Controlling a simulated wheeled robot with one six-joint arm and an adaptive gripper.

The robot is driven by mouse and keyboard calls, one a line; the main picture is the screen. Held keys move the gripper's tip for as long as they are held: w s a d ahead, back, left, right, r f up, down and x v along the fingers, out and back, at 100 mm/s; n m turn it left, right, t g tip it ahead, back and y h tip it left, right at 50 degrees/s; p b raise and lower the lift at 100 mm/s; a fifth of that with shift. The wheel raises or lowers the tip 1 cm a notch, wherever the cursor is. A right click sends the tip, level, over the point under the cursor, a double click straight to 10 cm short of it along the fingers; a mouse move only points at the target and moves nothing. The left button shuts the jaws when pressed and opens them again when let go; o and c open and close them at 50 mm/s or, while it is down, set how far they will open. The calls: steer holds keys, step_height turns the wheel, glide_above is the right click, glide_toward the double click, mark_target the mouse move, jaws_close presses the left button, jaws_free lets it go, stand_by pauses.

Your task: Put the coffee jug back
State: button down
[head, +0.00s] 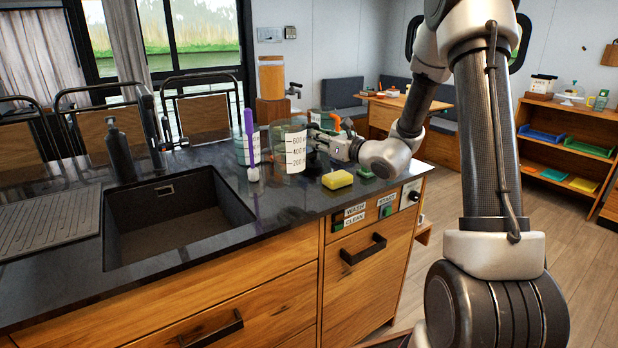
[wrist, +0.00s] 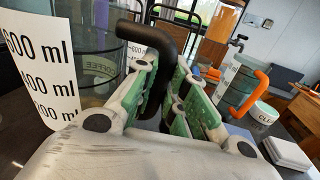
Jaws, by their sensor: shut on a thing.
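A clear glass jug (head: 291,153) with a white 200–600 ml scale stands upright at my gripper (head: 322,143) in the head view. In the wrist view this jug (wrist: 98,35) fills the left side, and a COFFEE label shows through or on its glass. Its black handle (wrist: 150,38) runs between the green finger pads of my gripper (wrist: 176,85), which is shut on it. I cannot tell whether the jug's base touches the counter.
Another scaled jug (head: 241,150) stands behind, near a purple-handled utensil (head: 250,140). A yellow sponge (head: 338,179) lies in front. The sink (head: 180,215) is at left.

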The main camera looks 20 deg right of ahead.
step_height(320, 180, down, 8)
steer(key=shift+r, duration=0.25)
steer(key=shift+f, duration=0.15)
steer(key=c, duration=1.5)
jaws_free()
steer(key=shift+o, duration=0.2)
